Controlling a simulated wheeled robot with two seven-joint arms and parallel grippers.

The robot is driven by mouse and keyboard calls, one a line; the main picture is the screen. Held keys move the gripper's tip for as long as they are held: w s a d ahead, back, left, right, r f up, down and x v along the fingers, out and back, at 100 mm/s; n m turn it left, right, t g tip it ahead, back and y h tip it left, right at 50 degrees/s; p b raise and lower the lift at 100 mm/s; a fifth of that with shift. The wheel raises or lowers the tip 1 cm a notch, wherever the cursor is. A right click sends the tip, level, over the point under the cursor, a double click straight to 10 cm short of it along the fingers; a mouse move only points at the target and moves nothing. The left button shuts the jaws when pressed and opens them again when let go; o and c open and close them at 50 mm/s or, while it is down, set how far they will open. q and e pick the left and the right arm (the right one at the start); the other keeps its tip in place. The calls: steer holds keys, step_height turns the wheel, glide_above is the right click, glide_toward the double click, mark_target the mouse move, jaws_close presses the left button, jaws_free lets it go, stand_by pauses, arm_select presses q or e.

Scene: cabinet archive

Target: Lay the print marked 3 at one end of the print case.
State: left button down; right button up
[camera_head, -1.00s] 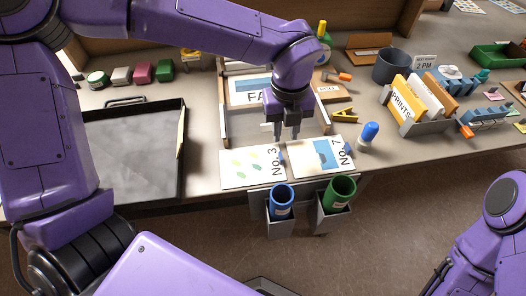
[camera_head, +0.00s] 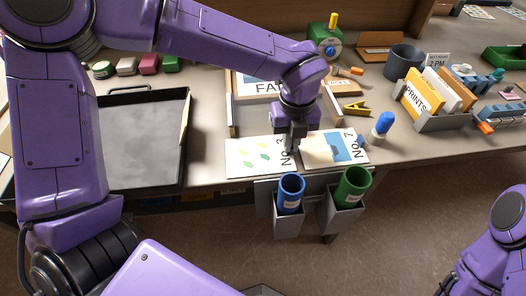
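The print marked No. 3 (camera_head: 250,158), white with green and yellow leaf shapes, lies flat near the table's front edge. A black, shallow, handled case (camera_head: 112,165), apparently the print case, lies open to the left. My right arm shows at lower right, its gripper out of view.
A wood-edged frame (camera_head: 229,115) with a lettered print stands behind my gripper. A blue tube (camera_head: 290,190) and a green tube (camera_head: 352,185) sit in holders at the front edge. A blue-capped bottle (camera_head: 382,125) and a print file box (camera_head: 440,120) stand right.

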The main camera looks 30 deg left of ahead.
arm_select(q)
steer(key=shift+r, duration=0.1)
stand_by(0.5)
steer(key=shift+r+p, duration=2.1)
steer(key=shift+r, duration=0.3)
